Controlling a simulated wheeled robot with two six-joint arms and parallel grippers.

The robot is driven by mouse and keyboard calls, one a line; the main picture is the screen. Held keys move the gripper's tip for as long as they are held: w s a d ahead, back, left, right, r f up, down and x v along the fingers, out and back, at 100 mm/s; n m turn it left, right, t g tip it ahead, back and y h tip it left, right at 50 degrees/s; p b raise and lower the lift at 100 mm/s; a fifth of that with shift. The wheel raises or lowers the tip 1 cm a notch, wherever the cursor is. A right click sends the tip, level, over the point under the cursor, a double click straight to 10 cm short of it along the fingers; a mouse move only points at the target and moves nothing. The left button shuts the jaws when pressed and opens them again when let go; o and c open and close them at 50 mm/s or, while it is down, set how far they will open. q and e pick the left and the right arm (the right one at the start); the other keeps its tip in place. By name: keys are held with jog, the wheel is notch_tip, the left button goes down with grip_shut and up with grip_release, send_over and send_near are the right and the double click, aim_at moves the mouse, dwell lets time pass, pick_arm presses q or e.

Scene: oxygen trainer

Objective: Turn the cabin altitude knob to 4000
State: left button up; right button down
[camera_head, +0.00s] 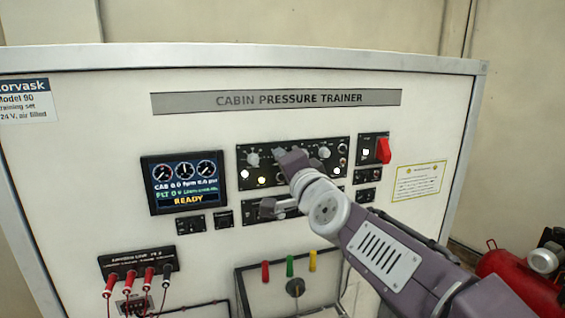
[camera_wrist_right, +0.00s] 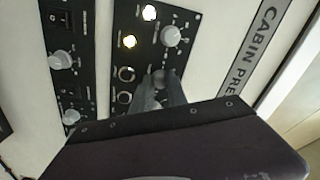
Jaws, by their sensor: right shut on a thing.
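The black control panel (camera_head: 333,172) under the "CABIN PRESSURE TRAINER" title carries a row of grey knobs; their labels are too small to read. My right gripper (camera_head: 287,160) is at the upper middle of this panel and hides part of it. In the right wrist view, my right gripper (camera_wrist_right: 162,88) is shut on a grey knob (camera_wrist_right: 160,75). A neighbouring knob (camera_wrist_right: 171,36) stands free; it is also at the panel's left end in the head view (camera_head: 253,160). The held knob's pointer and scale are mostly hidden. My left gripper is not in view.
A display (camera_head: 184,183) reading "READY" sits left of the panel. A red switch lever (camera_head: 383,150) is at its right. A second panel (camera_head: 250,212) with a knob lies just below. Red and black cables (camera_head: 130,280) plug in at lower left. A red tank (camera_head: 510,270) stands at right.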

jog(key=shift+f+m, duration=0.3)
jog(key=shift+m, duration=1.2)
jog(key=c, duration=1.6)
grip_release()
jog(key=shift+o, duration=1.4)
jog(key=shift+s+d+r, duration=0.2)
jog(key=shift+s, duration=0.05)
